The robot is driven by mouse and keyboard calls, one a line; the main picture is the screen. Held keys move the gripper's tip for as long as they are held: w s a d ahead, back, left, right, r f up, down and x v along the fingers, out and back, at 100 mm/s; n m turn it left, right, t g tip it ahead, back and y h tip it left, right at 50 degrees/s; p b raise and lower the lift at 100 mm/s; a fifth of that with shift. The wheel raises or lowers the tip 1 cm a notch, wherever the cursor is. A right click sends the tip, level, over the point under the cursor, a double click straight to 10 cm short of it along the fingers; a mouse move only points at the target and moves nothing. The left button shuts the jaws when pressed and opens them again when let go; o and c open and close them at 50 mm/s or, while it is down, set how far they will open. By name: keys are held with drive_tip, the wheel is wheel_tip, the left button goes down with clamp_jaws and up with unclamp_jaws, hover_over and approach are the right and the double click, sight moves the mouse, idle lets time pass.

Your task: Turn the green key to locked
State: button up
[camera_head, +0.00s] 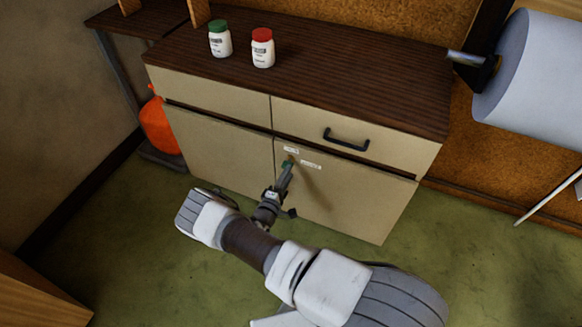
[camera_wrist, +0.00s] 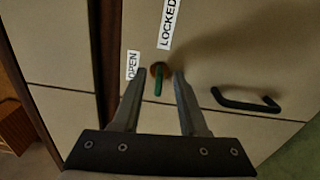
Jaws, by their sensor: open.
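The green key (camera_wrist: 158,86) sits in a round brass lock (camera_wrist: 157,69) on the cabinet door. In the wrist view its green bar runs downward from the lock. The OPEN label (camera_wrist: 132,65) is left of the lock in that view, and the LOCKED label (camera_wrist: 167,23) is above it. My gripper (camera_wrist: 158,78) is open, with one finger on each side of the key in the picture. I see no clear contact. In the head view my gripper (camera_head: 287,172) reaches the door just below the labels and mostly hides the key.
The beige cabinet has a dark wooden top (camera_head: 320,65) with a green-capped jar (camera_head: 220,40) and a red-capped jar (camera_head: 262,49). A black handle (camera_head: 346,140) is on the drawer above the door. An orange container (camera_head: 158,125) stands left. Green floor is free in front.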

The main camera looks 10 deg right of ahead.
drive_tip(key=p+v, duration=0.2)
drive_tip(key=v, duration=1.1)
drive_tip(key=shift+s+a, duration=0.2)
drive_tip(key=shift+r, duration=0.1)
drive_tip(key=d+r+m+g, duration=0.3)
drive_tip(key=r+m+g, duration=0.3)
drive_tip(key=r, duration=0.8)
drive_tip(key=d+r+m+g, duration=0.4)
drive_tip(key=r+g, duration=0.4)
drive_tip(key=r, duration=0.7)
drive_tip(key=s+d+r+m+t+y, duration=0.2)
drive_tip(key=s+r+t+y, duration=0.3)
drive_tip(key=s+r+y, duration=1.15)
drive_tip(key=s+r+h+p, duration=0.2)
drive_tip(key=r+h+p, duration=0.1)
drive_tip(key=r+p, duration=0.5)
drive_tip(key=s+r+h+p, duration=0.2)
drive_tip(key=r+p, duration=0.6)
drive_tip(key=r, duration=0.6)
drive_tip(key=shift+s+h, duration=0.2)
drive_tip(key=shift+h, duration=0.25)
drive_tip(key=shift+a, duration=0.15)
